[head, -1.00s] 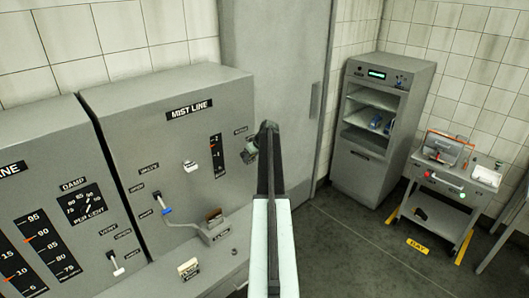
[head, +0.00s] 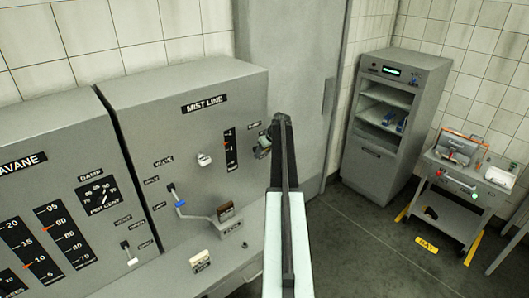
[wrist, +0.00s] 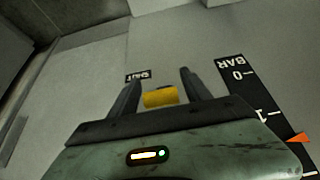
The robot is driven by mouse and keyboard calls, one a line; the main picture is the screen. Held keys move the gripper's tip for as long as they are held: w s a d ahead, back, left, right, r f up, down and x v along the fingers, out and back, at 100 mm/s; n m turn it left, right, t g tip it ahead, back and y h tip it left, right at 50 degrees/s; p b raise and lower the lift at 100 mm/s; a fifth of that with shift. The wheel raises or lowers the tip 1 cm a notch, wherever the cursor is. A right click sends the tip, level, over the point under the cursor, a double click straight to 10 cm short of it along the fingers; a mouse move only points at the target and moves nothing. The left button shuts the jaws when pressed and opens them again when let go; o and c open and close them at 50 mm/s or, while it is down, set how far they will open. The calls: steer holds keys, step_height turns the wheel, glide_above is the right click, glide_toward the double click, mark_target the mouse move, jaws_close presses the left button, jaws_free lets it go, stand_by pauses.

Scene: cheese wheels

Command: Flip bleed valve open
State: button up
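The grey MIST LINE panel (head: 150,120) stands ahead. My gripper (head: 264,146) is at its right side, beside a small label and the pressure gauge, mostly hidden behind my arm in the head view. In the wrist view my gripper (wrist: 160,82) is open, with its two dark fingers pointing at the panel. A yellow block (wrist: 160,97), which looks like the bleed valve's handle, shows between the fingers, with gaps on both sides. A small dark label (wrist: 138,76) lies by the left finger, too blurred to read surely. The valve's base is hidden.
The BAR gauge strip (wrist: 262,110) with an orange pointer is right of the gripper in the wrist view. A blue-banded lever (head: 180,202) and a white knob (head: 204,160) are on the panel. A shelf cabinet (head: 385,130) and a cart (head: 465,180) stand right, beyond open floor.

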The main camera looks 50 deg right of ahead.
steer(key=shift+s+r+p, duration=0.15)
steer(key=shift+r+p, duration=0.2)
steer(key=shift+p, duration=0.05)
steer(key=s+a, duration=0.2)
steer(key=s, duration=1)
steer(key=shift+r, duration=0.15)
steer(key=shift+a, duration=0.1)
steer(key=w+a+f+g+y+b, duration=0.1)
steer(key=w+a+f+b, duration=0.3)
steer(key=a, duration=0.7)
steer(key=w+a+f+n+g+b, duration=0.1)
steer(key=w+a+f+b, duration=0.3)
steer(key=a, duration=0.6)
steer(key=w+a+f+y+b, duration=0.15)
steer(key=a+f+b, duration=0.35)
steer(key=a, duration=0.6)
steer(key=s+a+f+g+b, duration=0.1)
steer(key=s+a+f+b, duration=0.2)
steer(key=a, duration=0.8)
steer(key=s+a+f+g+h+b, duration=0.1)
steer(key=a+f+b, duration=0.4)
steer(key=a, duration=0.7)
steer(key=s+a+f+n+g+b, duration=0.1)
steer(key=s+a+f+b, duration=0.3)
steer(key=a+f, duration=0.3)
steer(key=a, duration=0.5)
steer(key=shift+s+a+g, duration=0.2)
steer(key=shift+s+g, duration=0.1)
steer(key=shift+g, duration=0.1)
